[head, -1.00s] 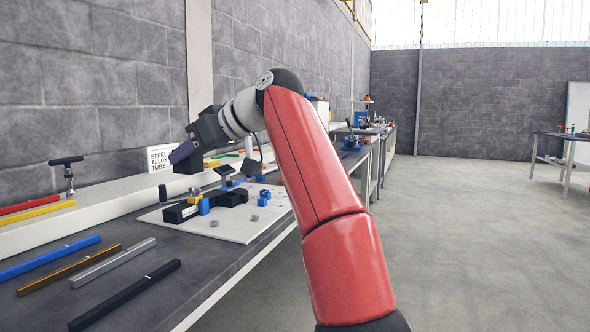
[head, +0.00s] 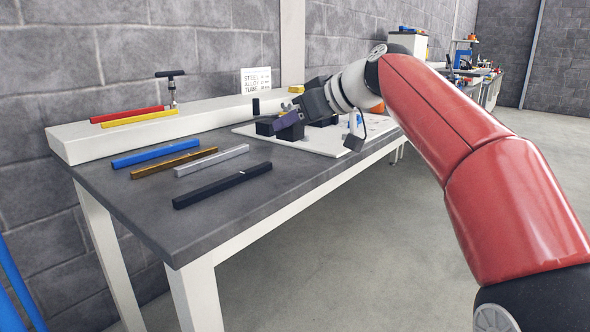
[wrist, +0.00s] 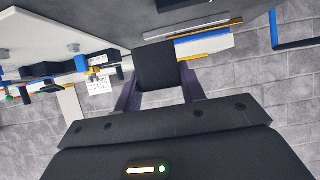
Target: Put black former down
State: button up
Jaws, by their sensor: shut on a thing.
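My gripper (head: 284,121) is over the near-left part of the white board (head: 328,147) on the bench, in the head view. In the wrist view, my gripper (wrist: 158,78) has its two purple fingers on either side of the black former (wrist: 157,62), a dark block held between them. In the head view the former seems to be the dark block (head: 292,132) just below the fingers. It is partly covered, and I cannot tell whether it touches the board.
Blue (head: 155,152), bronze (head: 173,163), silver (head: 211,160) and black (head: 222,185) bars lie on the dark bench top (head: 120,190). Red (head: 126,115) and yellow (head: 138,118) bars lie on the white ledge (head: 80,143). Bare bench lies between the bars and the board.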

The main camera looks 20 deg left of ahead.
aim_at(294, 173)
jog(key=shift+f+b, duration=0.85)
jog(key=shift+f, duration=2.65)
jog(key=shift+f, duration=0.15)
jog(key=o, duration=1.2)
jog(key=shift+r, duration=0.25)
jog(key=v, duration=1.2)
jog(key=shift+f, duration=0.1)
